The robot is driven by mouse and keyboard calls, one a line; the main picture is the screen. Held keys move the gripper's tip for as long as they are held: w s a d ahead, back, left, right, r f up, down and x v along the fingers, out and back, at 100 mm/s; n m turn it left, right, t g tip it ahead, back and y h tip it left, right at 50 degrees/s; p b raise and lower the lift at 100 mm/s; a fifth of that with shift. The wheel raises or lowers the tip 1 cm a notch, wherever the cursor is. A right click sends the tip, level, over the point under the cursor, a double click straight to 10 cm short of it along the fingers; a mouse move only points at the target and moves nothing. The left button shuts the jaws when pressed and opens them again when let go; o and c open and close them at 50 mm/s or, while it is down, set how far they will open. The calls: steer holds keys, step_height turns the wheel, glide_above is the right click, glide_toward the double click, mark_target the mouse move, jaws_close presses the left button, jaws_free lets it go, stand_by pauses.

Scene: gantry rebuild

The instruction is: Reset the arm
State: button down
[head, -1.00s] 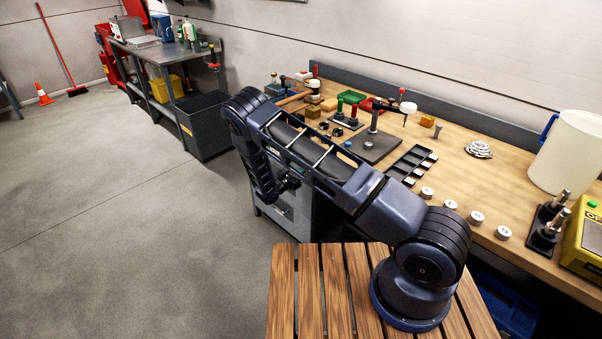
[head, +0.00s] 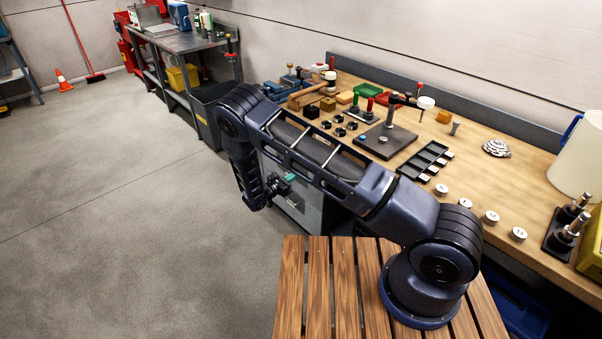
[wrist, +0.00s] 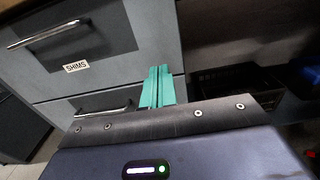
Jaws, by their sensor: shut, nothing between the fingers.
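My arm reaches left from its base, and its forearm hangs down beside the workbench (head: 470,165). My gripper (head: 290,177) shows in the head view only as a small teal patch, partly hidden by the arm. In the wrist view my gripper (wrist: 158,88) has its two teal fingers side by side and shut, with nothing between them. Behind the fingers stands a grey drawer cabinet (wrist: 155,55) with a drawer labelled SHIMS. I cannot tell the exact gap between the fingers and the cabinet.
The bench carries a black slotted tray (head: 424,160), a dark plate with a post (head: 385,141), numbered round weights (head: 491,217), a white bucket (head: 577,160) and several small parts. A metal side table (head: 185,45) stands at the back. The concrete floor (head: 110,210) on the left is open.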

steer(key=s+d+r+m+g+y, duration=0.15)
steer(key=d+r+m+g, duration=0.3)
steer(key=d+r, duration=0.5)
steer(key=s+d+r+m+g+y, duration=0.15)
steer(key=d+r+m+g, duration=0.4)
steer(key=r, duration=0.75)
steer(key=s+d+r+m+g+y, duration=0.1)
steer(key=s+d+r+m+g, duration=0.3)
steer(key=d+r, duration=0.65)
steer(key=s+d+r+m+t+y, duration=0.2)
steer(key=s+d+r+m+y, duration=0.3)
steer(key=s+d+r+m, duration=0.4)
steer(key=s+r+m+t+y, duration=0.2)
steer(key=s+r, duration=0.1)
steer(key=s, duration=0.5)
steer(key=s+d+r+m+t+y, duration=0.1)
steer(key=s+r, duration=0.3)
steer(key=s, duration=0.4)
steer(key=shift+s+d+r+m+t+y, duration=0.3)
steer(key=shift+m+t+y, duration=0.1)
steer(key=shift+m, duration=0.1)
